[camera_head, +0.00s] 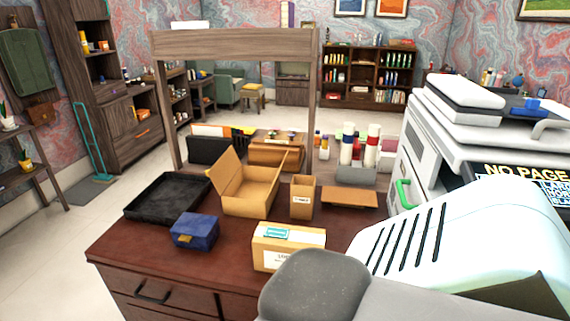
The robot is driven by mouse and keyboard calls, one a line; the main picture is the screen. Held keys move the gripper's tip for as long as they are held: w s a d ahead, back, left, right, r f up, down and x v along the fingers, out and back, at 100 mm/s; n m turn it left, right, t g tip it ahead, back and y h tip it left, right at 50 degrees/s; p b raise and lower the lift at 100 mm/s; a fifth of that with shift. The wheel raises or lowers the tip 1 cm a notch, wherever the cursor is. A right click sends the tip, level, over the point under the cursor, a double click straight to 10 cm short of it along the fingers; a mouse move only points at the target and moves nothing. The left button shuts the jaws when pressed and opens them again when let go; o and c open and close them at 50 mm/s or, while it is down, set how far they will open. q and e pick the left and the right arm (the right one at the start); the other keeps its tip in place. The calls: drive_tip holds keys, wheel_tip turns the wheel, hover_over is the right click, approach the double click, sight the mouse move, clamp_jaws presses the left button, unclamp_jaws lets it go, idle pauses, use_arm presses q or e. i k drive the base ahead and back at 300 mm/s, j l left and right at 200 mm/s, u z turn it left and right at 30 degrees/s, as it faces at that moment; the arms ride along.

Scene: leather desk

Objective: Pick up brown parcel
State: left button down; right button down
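A closed brown parcel (288,246) sits on the dark red-brown desk (150,247), near its front edge. It has a white label on the front and a teal sticker on top. A grey rounded part, which looks like my own arm, covers its lower right corner in the picture. Neither of my grippers is in view, and I see nothing holding the parcel.
A blue box (195,231) stands left of the parcel, with a black tray (168,197) behind. An open carton (248,188), a narrow open box (302,197) and a flat brown piece (350,197) stand behind the parcel. A wooden frame (235,43) rises over the desk's back.

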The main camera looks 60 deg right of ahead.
sight(269, 253)
drive_tip(key=z, duration=1.9)
drive_tip(key=l+u, duration=0.3)
drive_tip(key=l, duration=0.9)
drive_tip(key=k, duration=0.05)
